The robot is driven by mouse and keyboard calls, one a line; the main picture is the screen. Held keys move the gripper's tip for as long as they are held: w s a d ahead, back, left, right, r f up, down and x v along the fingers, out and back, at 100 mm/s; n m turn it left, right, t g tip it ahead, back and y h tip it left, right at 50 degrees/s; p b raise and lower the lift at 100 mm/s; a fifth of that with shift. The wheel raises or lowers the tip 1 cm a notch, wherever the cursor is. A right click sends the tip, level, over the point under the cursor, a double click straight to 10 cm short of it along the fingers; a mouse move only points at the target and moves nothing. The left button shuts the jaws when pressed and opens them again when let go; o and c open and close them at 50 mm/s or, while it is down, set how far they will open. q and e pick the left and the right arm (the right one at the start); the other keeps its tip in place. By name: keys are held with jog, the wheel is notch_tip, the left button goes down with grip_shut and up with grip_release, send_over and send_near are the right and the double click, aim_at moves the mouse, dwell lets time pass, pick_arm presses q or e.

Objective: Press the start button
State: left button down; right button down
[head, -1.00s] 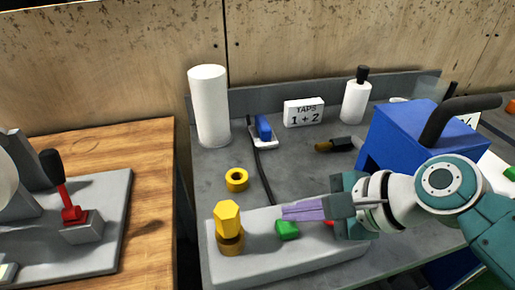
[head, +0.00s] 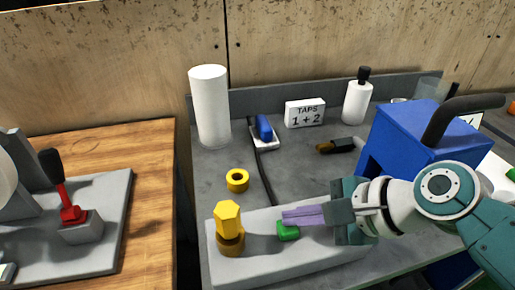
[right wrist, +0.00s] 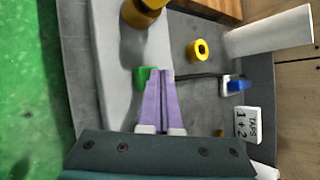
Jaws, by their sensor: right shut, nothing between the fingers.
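The green button (head: 287,232) sits on top of a long light-grey panel (head: 300,264), to the right of a yellow hexagonal knob (head: 228,217). My right gripper (head: 286,217) comes in from the right with its purple fingers shut and empty. Its fingertips are at the green button and cover its upper part in the head view; I cannot tell whether they touch it. In the right wrist view the green button (right wrist: 146,77) shows just beyond and left of the fingertips (right wrist: 157,74). The red button seen earlier is hidden behind my gripper. My left gripper is not in view.
A yellow ring (head: 237,180), a white cylinder (head: 210,107), a blue item on a white tray (head: 265,130), a "TAPS 1 + 2" sign (head: 305,113) and a white bottle (head: 357,98) stand behind the panel. A blue box (head: 425,135) is at right. A red lever (head: 70,212) is at left.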

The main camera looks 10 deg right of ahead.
aim_at(296, 228)
jog(key=shift+f, duration=0.35)
jog(key=shift+r, duration=0.1)
dwell(0.4)
jog(key=shift+r+p, duration=0.85)
jog(key=shift+p, duration=0.05)
jog(key=shift+r, duration=0.1)
notch_tip(296, 228, up, 5)
jog(key=p, duration=0.6)
jog(key=shift+r, duration=0.1)
